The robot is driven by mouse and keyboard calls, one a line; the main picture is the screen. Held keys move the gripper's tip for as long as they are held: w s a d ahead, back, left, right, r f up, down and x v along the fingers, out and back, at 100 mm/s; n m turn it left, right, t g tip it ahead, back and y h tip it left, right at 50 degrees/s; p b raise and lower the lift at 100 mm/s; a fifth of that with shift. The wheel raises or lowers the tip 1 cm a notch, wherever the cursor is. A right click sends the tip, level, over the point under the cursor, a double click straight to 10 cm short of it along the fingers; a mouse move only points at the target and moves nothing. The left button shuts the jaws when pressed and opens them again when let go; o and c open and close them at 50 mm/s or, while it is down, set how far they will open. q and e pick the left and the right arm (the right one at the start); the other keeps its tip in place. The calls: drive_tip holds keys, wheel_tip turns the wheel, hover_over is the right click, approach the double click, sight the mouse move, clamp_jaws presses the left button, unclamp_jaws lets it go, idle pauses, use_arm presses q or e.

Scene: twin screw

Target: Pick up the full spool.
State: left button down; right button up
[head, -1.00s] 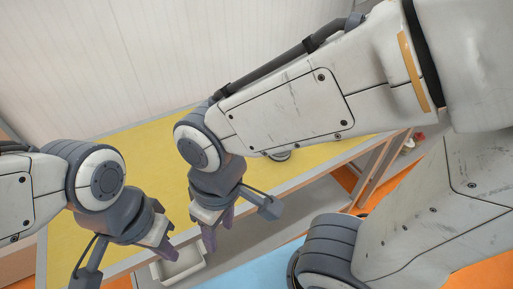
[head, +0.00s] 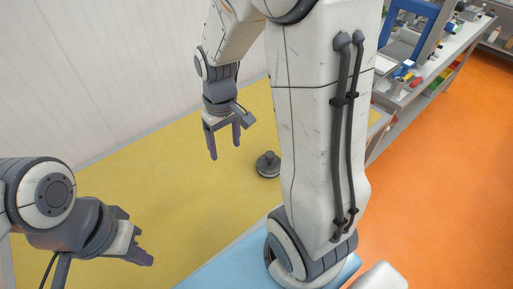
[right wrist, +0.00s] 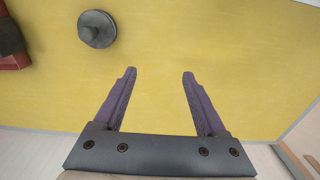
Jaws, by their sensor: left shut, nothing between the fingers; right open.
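A dark grey round piece with a wide base and a narrower knob (head: 268,165) stands on the yellow table top (head: 190,200), right of my right gripper in the head view. It also shows at the upper left of the right wrist view (right wrist: 97,29). I cannot tell for certain whether it is the full spool. My right gripper (head: 225,146) is open and empty above the table, apart from this piece; its two purple fingers also show in the wrist view (right wrist: 159,74). My left gripper (head: 146,258) is shut and empty over the near left of the table.
A red and dark object (right wrist: 10,45) lies at the left edge of the right wrist view. A light wall (head: 100,70) backs the table. Shelving with a blue frame (head: 412,30) and small coloured items stands at the upper right, beside orange floor (head: 440,190). Most of the table is bare.

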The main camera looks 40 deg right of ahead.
drive_tip(key=d+f+m, duration=0.3)
drive_tip(key=d+f, duration=0.1)
drive_tip(key=d, duration=1.1)
drive_tip(key=p, duration=0.2)
hover_over(270, 153)
drive_tip(key=f, duration=0.4)
drive_tip(key=shift+w+d+f, duration=0.2)
drive_tip(key=shift+d+f, duration=0.05)
drive_tip(key=shift+f, duration=0.1)
drive_tip(key=f, duration=0.1)
drive_tip(key=f+p, duration=0.1)
drive_tip(key=f, duration=0.3)
drive_tip(key=shift+s+a+p, duration=0.25)
drive_tip(key=shift+a+p, duration=0.05)
drive_tip(key=shift+f, duration=0.3)
clamp_jaws()
